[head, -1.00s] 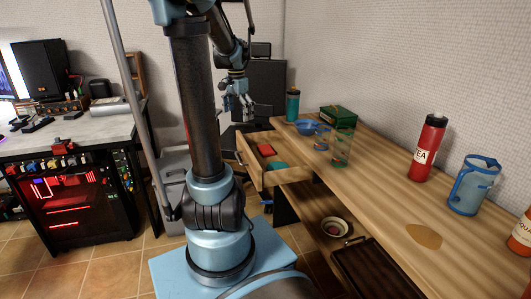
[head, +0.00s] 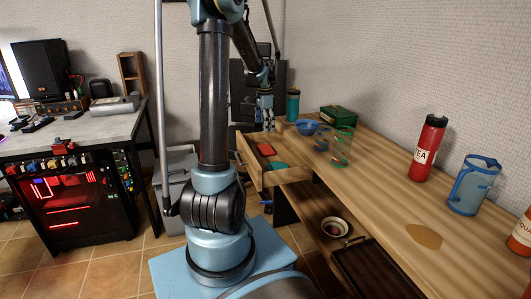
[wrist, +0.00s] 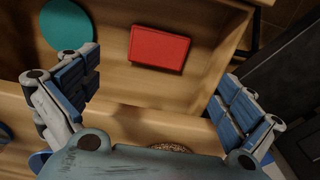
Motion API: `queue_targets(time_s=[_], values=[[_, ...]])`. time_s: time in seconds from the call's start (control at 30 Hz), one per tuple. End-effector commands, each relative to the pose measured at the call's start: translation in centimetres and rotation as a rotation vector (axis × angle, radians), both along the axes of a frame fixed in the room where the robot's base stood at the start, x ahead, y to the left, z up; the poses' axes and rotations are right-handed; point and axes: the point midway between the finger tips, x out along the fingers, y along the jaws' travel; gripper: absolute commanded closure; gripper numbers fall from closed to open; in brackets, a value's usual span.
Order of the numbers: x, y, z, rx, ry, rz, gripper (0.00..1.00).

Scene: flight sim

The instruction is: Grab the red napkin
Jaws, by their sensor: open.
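The red napkin (head: 266,149) is a small flat rectangle lying in the open wooden drawer (head: 256,174) of the desk. In the wrist view the red napkin (wrist: 159,48) lies on the drawer floor, beyond my fingers and about centred between them. My gripper (head: 268,124) is above the drawer's back part, near the desk edge. In the wrist view my gripper (wrist: 158,92) has its fingers spread wide with nothing between them. It is apart from the napkin.
A teal round item (wrist: 67,25) lies in the drawer left of the napkin. The drawer walls surround both.

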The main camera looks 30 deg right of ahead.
Motion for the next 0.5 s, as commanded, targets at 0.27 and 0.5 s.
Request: queue_targets(time_s=[0.27, 0.5], values=[[0.0, 0.0, -4.3, 0.0, 0.0, 0.001, 0.0], [0.0, 0.0, -5.7, 0.0, 0.0, 0.001, 0.0]])
